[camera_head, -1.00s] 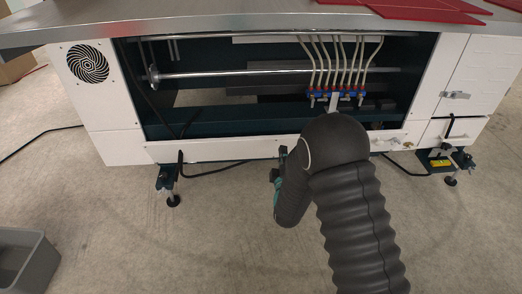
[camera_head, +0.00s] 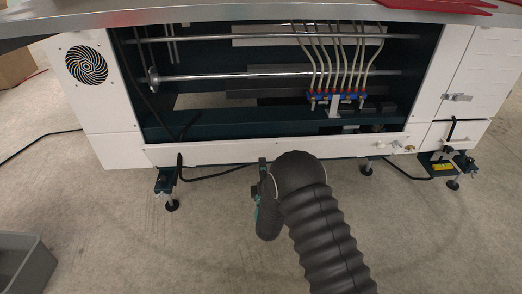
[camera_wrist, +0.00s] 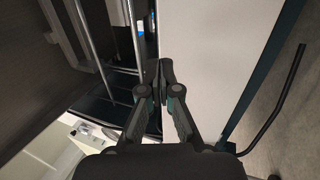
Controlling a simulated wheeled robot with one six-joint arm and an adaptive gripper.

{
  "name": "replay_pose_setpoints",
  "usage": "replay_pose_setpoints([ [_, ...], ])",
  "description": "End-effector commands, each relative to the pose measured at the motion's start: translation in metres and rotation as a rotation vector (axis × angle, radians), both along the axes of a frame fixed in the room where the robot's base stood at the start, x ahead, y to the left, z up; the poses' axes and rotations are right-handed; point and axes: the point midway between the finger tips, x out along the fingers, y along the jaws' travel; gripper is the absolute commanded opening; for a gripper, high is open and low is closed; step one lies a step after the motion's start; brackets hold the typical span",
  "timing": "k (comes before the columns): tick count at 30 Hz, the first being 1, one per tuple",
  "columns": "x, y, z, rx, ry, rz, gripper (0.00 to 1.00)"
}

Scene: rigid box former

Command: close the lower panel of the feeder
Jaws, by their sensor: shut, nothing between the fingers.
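The feeder is a white machine with a wide open bay in its front. A long white panel (camera_head: 240,151) runs along the bottom of the bay; I take it for the lower panel. The bay above it is uncovered, and I cannot tell the panel's exact tilt. In the wrist view a broad white panel face (camera_wrist: 208,62) lies just beyond and right of my fingertips. My gripper (camera_wrist: 160,75) is shut and empty at the edge between this face and the dark bay. In the head view my gripper (camera_head: 262,168) is partly hidden by my wrist, close to the panel's lower edge; contact is unclear.
Inside the bay are metal rods (camera_head: 215,76) and a blue manifold (camera_head: 335,96) with several pale hoses. A black bent bar (camera_wrist: 288,98) shows right in the wrist view. Machine feet (camera_head: 172,204) and a grey bin (camera_head: 25,262) stand on otherwise largely clear floor.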

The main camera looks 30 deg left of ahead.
Motion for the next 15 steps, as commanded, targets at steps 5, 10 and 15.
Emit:
replay_pose_setpoints([
  [5,0.026,0.015,0.011,0.001,-0.002,-0.001,0.0],
  [10,0.042,0.025,0.017,0.0,0.0,0.0,0.0],
  [15,0.05,0.03,0.021,-0.001,0.001,0.0,0.0],
])
